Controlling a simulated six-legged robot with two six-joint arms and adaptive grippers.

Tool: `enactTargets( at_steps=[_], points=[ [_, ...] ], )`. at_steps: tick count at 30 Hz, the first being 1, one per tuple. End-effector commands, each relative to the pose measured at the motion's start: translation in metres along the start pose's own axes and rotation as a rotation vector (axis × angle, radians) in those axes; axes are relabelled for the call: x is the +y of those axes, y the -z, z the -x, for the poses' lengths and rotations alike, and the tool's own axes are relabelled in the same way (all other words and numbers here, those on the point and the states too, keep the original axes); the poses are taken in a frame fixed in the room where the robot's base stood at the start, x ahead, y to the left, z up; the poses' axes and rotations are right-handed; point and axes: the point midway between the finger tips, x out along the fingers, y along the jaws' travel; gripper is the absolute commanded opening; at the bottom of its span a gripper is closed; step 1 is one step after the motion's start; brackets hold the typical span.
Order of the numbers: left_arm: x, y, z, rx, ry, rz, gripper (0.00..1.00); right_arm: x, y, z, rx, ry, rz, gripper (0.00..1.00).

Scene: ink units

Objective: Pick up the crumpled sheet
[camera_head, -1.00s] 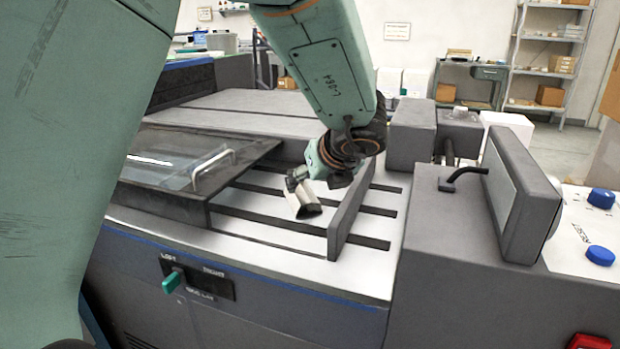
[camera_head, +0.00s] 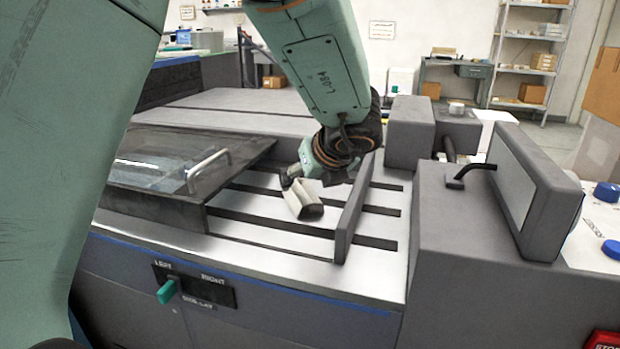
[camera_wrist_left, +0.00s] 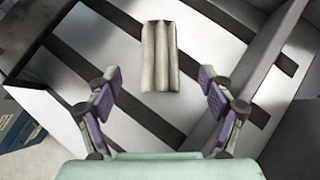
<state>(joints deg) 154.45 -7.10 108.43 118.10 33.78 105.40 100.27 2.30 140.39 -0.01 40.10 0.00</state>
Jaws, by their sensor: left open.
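The crumpled sheet (camera_head: 304,199) is a pale, ridged, folded piece lying on the white slotted bed of the machine. In the left wrist view the sheet (camera_wrist_left: 159,57) lies ahead of the fingers, roughly centred between them. My left gripper (camera_head: 312,181) is just above and behind the sheet in the head view, pointing down. In the left wrist view its purple-padded fingers (camera_wrist_left: 160,82) are spread wide, with nothing held. Its far finger is partly hidden in the head view. My right gripper is not in view.
A grey upright plate (camera_head: 351,212) stands on the bed close to the right of the sheet. A dark glazed cover with a handle (camera_head: 207,166) lies to the left. A green switch (camera_head: 166,291) is on the machine front. Dark slots run across the bed.

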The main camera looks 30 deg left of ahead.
Motion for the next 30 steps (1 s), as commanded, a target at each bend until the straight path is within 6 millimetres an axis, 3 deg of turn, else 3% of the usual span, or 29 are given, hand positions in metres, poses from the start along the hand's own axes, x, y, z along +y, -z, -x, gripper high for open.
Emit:
enactTargets(
  at_steps=[18,30],
  points=[
    [0.001,-0.001,-0.075,0.001,0.002,0.0,0.81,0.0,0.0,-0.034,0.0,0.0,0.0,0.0],
    [0.001,-0.002,-0.08,0.0,0.001,-0.002,0.81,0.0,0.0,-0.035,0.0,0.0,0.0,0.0]
  ],
)
